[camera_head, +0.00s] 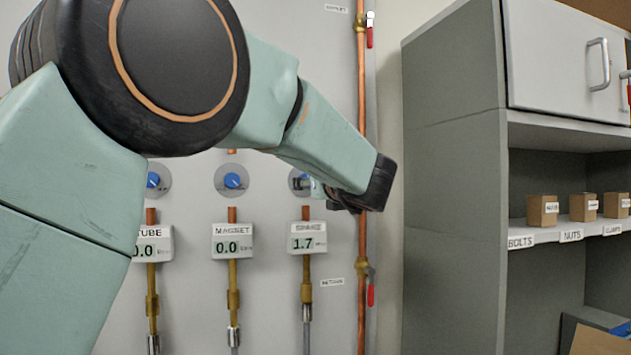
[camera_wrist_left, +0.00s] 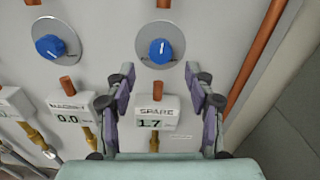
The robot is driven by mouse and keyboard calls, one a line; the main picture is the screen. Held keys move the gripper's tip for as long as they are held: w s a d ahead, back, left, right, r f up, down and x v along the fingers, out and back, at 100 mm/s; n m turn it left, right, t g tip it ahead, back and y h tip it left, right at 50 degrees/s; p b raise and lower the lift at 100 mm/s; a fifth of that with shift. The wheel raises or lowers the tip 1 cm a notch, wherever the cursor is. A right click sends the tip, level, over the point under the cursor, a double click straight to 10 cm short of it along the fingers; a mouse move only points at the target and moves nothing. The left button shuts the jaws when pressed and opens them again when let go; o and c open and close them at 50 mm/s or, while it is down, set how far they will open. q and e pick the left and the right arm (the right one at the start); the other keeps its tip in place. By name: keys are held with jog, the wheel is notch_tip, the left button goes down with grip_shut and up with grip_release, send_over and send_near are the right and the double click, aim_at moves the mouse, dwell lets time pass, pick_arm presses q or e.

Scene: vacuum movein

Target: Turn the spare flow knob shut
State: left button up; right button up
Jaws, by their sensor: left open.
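The spare flow knob is a blue knob (camera_wrist_left: 162,51) on a round grey plate, seen in the left wrist view just beyond my fingertips. In the head view only part of its grey plate (camera_head: 296,176) shows behind my arm. The spare meter (camera_head: 307,237) below it reads 1.7; it also shows in the left wrist view (camera_wrist_left: 150,115). My left gripper (camera_wrist_left: 162,78) is open and empty, its fingers on either side of the space below the knob, not around it. In the head view the gripper (camera_head: 312,187) is mostly hidden by my wrist. My right gripper is not in view.
The magnet knob (camera_head: 232,181) and its meter (camera_head: 232,242), reading 0.0, are to the left. A vertical copper pipe (camera_head: 362,120) with red-handled valves runs on the right. A grey cabinet (camera_head: 455,180) with small boxes stands further right.

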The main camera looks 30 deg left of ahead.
pick_arm(q)
jog(key=p+x, duration=0.1)
jog(key=x, duration=0.3)
jog(key=shift+w+a, duration=0.15)
jog(key=shift+w, duration=0.15)
jog(key=shift+s+r, duration=0.1)
jog(key=shift+r, duration=0.05)
jog(key=shift+c, duration=1.4)
jog(key=shift+a, duration=0.1)
jog(key=c, duration=0.4)
grip_shut()
